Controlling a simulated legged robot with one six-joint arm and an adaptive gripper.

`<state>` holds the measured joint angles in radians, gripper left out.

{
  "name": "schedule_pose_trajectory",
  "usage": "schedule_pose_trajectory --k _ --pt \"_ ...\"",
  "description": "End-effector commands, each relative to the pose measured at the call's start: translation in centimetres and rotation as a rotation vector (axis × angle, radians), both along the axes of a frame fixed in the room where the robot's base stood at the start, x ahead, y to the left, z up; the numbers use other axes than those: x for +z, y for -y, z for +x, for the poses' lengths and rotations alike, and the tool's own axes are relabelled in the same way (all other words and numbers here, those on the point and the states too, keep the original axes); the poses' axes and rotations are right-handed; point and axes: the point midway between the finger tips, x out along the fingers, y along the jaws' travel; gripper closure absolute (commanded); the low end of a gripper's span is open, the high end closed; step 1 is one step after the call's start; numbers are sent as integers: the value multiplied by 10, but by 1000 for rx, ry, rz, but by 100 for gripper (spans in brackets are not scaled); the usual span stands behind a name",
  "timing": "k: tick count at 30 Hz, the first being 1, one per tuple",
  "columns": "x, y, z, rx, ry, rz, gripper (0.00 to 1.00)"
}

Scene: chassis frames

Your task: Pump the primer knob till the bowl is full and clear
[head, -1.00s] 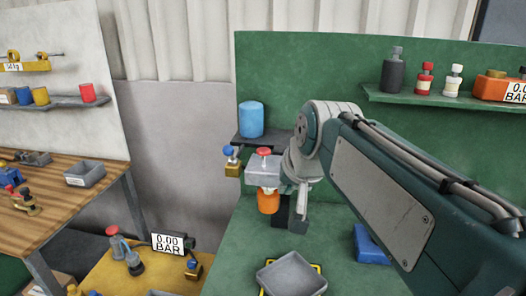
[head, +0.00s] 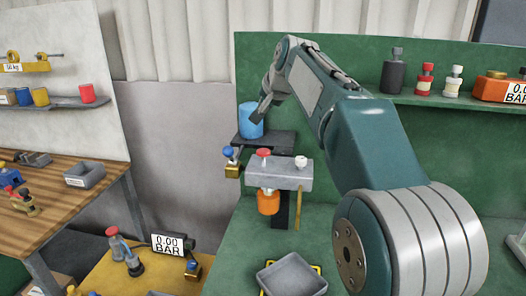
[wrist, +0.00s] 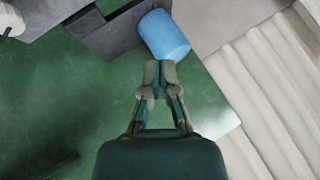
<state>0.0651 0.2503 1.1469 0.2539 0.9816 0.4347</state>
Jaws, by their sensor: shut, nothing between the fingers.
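A grey filter head block (head: 285,174) is on the green panel, with a red knob (head: 264,153) and a small pale knob (head: 301,161) on top. An orange bowl (head: 268,203) hangs under its left part; its fill and clarity cannot be made out. My gripper (head: 258,116) is up behind and above the block, in front of a blue cylinder (head: 245,127) on a dark shelf. In the wrist view my gripper (wrist: 160,70) is shut and empty, its tips close to the blue cylinder (wrist: 165,35); contact cannot be told. Neither knob is clear in the wrist view.
A blue-knobbed brass valve (head: 231,161) stands left of the block. A grey tray (head: 292,277) sits below on the green bench. My arm hides much of the right side.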

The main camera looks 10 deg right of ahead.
Motion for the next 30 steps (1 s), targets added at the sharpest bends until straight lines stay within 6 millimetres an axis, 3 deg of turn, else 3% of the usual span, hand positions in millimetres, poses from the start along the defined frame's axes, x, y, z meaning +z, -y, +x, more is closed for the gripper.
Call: schedule_pose_trajectory --k 11,30 --pt "-5 0 0 1 0 -1 100" --pt "-80 0 0 1 -1 0 100"
